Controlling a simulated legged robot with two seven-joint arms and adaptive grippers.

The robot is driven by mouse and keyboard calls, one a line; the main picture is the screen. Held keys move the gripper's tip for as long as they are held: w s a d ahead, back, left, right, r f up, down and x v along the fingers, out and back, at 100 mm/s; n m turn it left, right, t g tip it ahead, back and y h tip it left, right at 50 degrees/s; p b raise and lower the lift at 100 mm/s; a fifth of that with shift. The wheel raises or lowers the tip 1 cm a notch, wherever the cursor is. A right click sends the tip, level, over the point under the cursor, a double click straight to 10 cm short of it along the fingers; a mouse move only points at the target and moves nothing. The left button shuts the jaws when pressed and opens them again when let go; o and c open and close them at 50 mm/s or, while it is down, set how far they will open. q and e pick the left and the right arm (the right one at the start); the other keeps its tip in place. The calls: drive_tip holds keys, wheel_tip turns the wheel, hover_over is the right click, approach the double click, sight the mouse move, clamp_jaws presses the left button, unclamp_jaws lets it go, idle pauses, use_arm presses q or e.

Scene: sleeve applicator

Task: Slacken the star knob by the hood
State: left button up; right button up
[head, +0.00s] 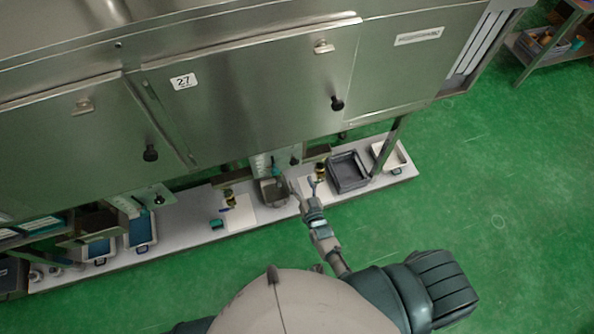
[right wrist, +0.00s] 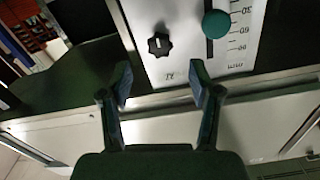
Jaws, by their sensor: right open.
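In the right wrist view a black star knob (right wrist: 160,44) sits on a pale panel (right wrist: 180,69), left of a scale marked in mm. It lies just beyond the gap between the fingertips of my right gripper (right wrist: 163,82), which is open and empty, apart from the knob. In the head view the right gripper (head: 301,188) reaches up to the area below the steel hood (head: 245,90). A small dark knob (head: 295,160) shows there beside the scale plate (head: 262,166). My left gripper is not in view.
A round green knob (right wrist: 216,24) rides in a slot right of the star knob. Black knobs (head: 337,103) and (head: 151,153) are on the hood doors. A grey bin (head: 348,171) and white tray (head: 401,155) stand right on the shelf.

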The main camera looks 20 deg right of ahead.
drive_tip(key=s, duration=0.4)
drive_tip(key=shift+f, duration=0.15)
idle(0.4)
